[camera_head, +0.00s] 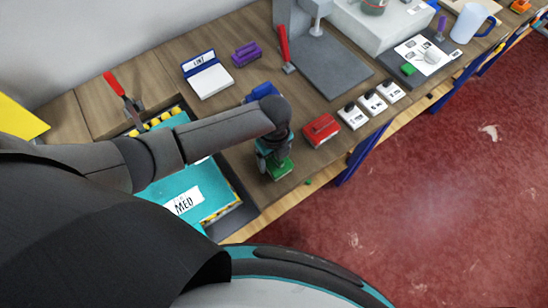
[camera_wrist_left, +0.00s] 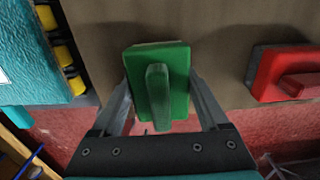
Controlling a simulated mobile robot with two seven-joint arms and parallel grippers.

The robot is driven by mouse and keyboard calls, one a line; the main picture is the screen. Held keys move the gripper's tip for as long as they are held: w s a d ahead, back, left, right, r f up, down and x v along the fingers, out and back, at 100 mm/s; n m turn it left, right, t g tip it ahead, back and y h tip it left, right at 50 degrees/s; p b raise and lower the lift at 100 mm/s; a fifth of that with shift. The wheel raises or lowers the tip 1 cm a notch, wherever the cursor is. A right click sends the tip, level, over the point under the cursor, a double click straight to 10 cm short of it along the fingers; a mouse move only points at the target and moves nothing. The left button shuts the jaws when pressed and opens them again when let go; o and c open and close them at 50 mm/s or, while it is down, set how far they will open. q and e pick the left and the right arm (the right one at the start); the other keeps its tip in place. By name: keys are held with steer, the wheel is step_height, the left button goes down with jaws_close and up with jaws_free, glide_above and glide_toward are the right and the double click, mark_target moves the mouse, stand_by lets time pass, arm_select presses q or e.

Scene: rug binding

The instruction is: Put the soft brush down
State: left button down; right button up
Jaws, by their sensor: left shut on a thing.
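The soft brush, a green block with a raised green handle, shows in the left wrist view (camera_wrist_left: 178,62) and in the head view (camera_head: 282,170). I cannot tell whether the brush touches the bench top. My right gripper is not in view.
A red block with a handle (camera_head: 321,129) lies to the right, with several white labelled blocks beyond it. A teal tray marked MED (camera_head: 160,190) is to the left. A blue block (camera_head: 263,91) and a white LINT box (camera_head: 208,80) lie behind.

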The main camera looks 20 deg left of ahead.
arm_select(q)
steer(key=shift+s+f, duration=0.1)
steer(key=shift+f, duration=0.3)
steer(key=shift+c, duration=1.8)
jaws_free()
steer(key=shift+s+f, duration=0.1)
steer(key=shift+f, duration=0.05)
steer(key=o, duration=0.4)
steer(key=shift+s+f, duration=0.1)
steer(key=shift+f, duration=0.05)
steer(key=shift+c, duration=0.2)
steer(key=shift+r, duration=0.25)
steer(key=r, duration=0.4)
steer(key=r+p, duration=0.1)
steer(key=r, duration=0.3)
steer(key=r+p, duration=0.1)
steer(key=r, duration=0.4)
steer(key=shift+w, duration=0.3)
